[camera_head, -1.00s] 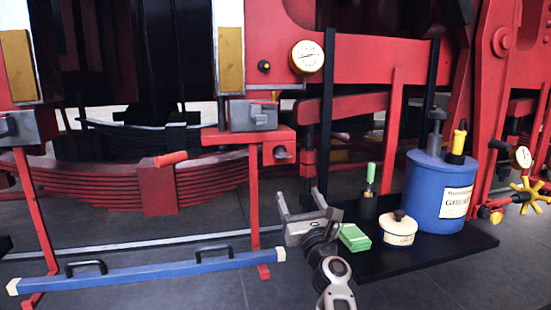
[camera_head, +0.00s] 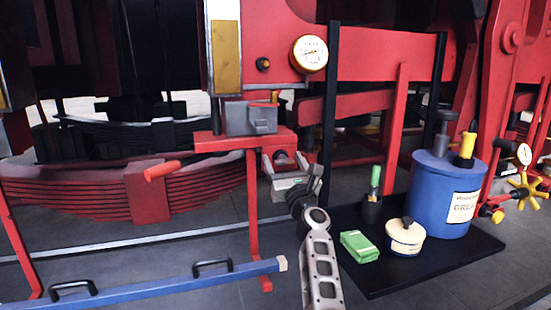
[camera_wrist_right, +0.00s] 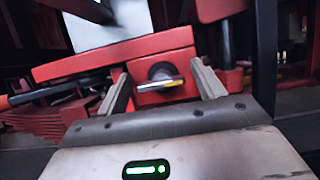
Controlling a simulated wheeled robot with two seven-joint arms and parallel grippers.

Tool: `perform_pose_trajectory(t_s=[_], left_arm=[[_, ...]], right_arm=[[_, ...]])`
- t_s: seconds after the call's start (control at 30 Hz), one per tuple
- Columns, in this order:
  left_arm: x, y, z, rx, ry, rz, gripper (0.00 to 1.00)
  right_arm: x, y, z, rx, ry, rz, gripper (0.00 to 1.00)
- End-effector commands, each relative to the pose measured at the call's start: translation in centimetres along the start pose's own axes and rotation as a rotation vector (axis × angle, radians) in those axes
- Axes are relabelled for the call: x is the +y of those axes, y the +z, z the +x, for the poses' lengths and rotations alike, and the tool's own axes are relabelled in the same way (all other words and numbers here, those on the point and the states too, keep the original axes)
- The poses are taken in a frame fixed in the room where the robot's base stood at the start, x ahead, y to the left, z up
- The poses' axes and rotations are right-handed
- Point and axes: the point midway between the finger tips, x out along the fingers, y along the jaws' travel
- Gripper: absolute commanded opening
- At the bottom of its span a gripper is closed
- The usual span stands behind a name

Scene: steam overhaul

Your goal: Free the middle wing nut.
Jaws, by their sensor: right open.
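On the front of the red block under the red bench plate is a dark round fitting with a small bar across it, which looks like the wing nut (camera_wrist_right: 165,79). It also shows small in the head view (camera_head: 282,158), partly dark. My right gripper (camera_head: 285,166) is raised in front of the red block. In the wrist view its two fingers (camera_wrist_right: 162,88) are open, one on each side of the wing nut, with nothing held. I cannot tell whether the fingers touch the block. My left gripper is out of view.
A black mat (camera_head: 385,280) carries a blue grease drum (camera_head: 432,205), cream pot (camera_head: 405,240) and green box (camera_head: 359,246). A blue bar (camera_head: 150,287) lies in front.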

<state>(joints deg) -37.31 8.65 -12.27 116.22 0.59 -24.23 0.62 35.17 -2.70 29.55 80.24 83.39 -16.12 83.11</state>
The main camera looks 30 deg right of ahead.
Motion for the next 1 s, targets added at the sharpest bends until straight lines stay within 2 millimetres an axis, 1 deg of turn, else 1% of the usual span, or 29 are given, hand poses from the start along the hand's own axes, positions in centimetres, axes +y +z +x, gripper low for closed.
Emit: perform_pose_trajectory(t_s=[0.27, 0.3, 0.37, 0.4, 0.43, 0.47, 0.77, 1.0], left_arm=[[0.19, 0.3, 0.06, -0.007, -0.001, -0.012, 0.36], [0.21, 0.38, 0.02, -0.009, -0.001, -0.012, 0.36], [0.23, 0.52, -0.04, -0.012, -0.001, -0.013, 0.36], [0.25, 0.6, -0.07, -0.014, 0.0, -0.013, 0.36], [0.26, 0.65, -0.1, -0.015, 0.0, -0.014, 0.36], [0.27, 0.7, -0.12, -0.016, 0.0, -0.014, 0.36], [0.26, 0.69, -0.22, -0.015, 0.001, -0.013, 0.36], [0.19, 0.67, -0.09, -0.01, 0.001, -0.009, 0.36]], right_arm=[[-0.13, 0.02, 0.07, 0.0, -0.001, -0.001, 0.68], [-0.12, 0.03, 0.07, 0.0, -0.001, -0.001, 0.63], [-0.11, 0.03, 0.07, 0.0, -0.001, -0.001, 0.46], [-0.11, 0.03, 0.07, 0.0, -0.001, -0.001, 0.35], [-0.11, 0.03, 0.07, 0.0, -0.001, -0.001, 0.27], [-0.11, 0.03, 0.07, 0.0, -0.001, -0.001, 0.24], [-0.11, 0.01, 0.05, 0.0, 0.009, -0.026, 0.24], [-0.17, 0.0, 0.05, -0.001, 0.054, -0.136, 0.24]])
